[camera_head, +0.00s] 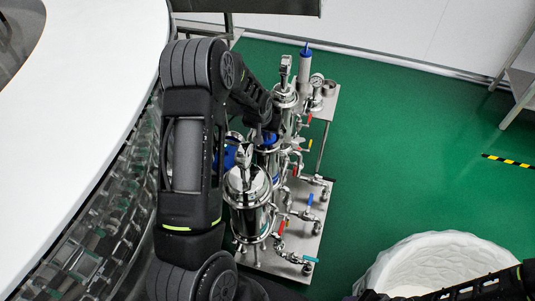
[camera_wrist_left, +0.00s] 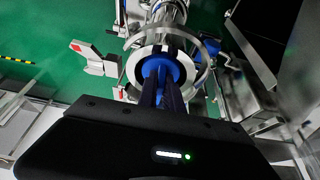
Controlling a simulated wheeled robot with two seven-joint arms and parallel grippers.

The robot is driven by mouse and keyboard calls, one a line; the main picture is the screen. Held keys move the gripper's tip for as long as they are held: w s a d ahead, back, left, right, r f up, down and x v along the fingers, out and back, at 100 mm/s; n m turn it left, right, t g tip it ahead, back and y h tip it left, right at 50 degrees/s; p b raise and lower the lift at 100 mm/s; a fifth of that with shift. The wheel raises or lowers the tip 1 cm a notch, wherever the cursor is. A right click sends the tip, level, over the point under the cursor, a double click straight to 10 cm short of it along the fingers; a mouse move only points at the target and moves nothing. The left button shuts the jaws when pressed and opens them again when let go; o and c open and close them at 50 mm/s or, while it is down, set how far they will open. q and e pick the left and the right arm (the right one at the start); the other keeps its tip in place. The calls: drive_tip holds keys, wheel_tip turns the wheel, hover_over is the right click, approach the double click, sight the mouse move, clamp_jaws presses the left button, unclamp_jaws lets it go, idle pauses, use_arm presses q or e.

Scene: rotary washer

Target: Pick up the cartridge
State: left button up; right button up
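The cartridge (camera_wrist_left: 174,69) shows in the left wrist view as a blue round end inside a bright steel ring of the filter housing. My left gripper (camera_wrist_left: 163,68) reaches down to it, with its two dark fingers close together over the blue end. Whether they grip it or only stand at it cannot be told. In the head view my left arm reaches over the steel filter skid, and its gripper (camera_head: 266,128) is at a blue part among the housings, partly hidden. Only a dark piece of my right arm shows at the bottom right; its gripper is not clearly visible.
A steel housing with a shiny lid (camera_head: 247,187) stands close in front of the left gripper. Valves and pipes with red, blue and yellow handles crowd the skid's right side. A white round bin (camera_head: 440,258) stands at lower right. The rotary washer (camera_head: 85,115) borders the left.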

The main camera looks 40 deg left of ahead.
use_arm(q)
clamp_jaws()
drive_tip(key=shift+r, duration=0.1)
idle(1.1)
drive_tip(key=shift+r, duration=0.75)
wheel_tip(320, 180, up, 26)
drive_tip(key=b, duration=0.1)
drive_tip(key=shift+r+b, duration=0.25)
drive_tip(key=shift+b, duration=0.15)
drive_tip(key=shift+d+f, duration=0.1)
